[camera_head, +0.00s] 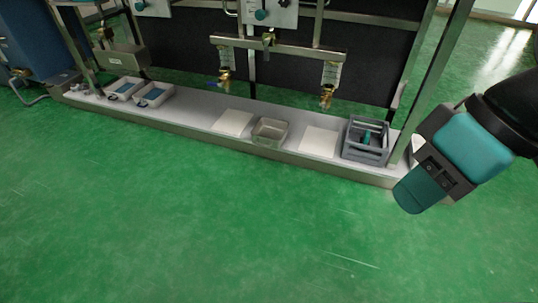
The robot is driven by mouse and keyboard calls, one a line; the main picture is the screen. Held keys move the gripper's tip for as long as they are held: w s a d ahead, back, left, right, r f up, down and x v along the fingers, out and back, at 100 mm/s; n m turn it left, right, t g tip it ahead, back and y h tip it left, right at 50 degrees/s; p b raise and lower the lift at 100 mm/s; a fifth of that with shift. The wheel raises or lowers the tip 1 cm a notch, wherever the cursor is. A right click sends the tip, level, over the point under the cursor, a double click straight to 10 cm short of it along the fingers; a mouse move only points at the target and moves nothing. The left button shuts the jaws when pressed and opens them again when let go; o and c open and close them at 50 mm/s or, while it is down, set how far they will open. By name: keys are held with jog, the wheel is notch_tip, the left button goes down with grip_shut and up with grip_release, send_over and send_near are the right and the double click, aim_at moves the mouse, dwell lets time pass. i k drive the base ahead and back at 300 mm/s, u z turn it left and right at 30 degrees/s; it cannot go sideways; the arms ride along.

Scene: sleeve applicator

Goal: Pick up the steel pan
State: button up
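A steel pan (270,132), a small open rectangular metal container, sits on the long low shelf of the metal rack. It lies between two flat pale squares and looks empty. My gripper (420,190) is at the right side of the view, at the end of my dark and teal arm. It is apart from the pan, nearer to me and to the right. Its fingers are not clearly visible, so I cannot tell whether it is open or shut.
A grey crate (366,154) with dark and teal items stands right of the pan. Flat pale squares (233,122) and (319,141) flank it. Brass taps (326,96) hang above the shelf. The green floor in front is clear.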

aim_at(267, 132)
jog(key=z, duration=0.05)
jog(key=k, duration=0.4)
jog(key=u, duration=1.1)
jog(key=i, duration=1.15)
jog(key=z, duration=0.45)
jog(key=i, duration=0.65)
